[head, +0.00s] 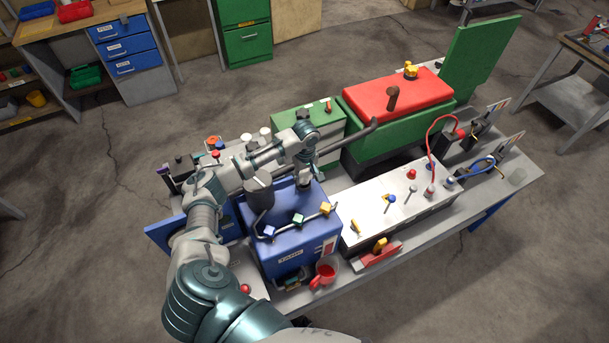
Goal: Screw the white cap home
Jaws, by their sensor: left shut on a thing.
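My left gripper (304,183) points down over the back right of the blue tank (300,243). Its fingers are shut on a small cap at the tank's top. The fingers hide most of that cap, so I cannot make out its colour or whether it sits level. Two other pale, white-topped pieces (265,133) (246,138) stand behind my left forearm. My right gripper is not in view.
A bar with yellow, green and blue knobs (298,219) crosses the blue tank's top. A red mug (324,273) stands at its front right. A white-topped box (400,205) with levers is to the right. A red-and-green box (398,97) stands behind.

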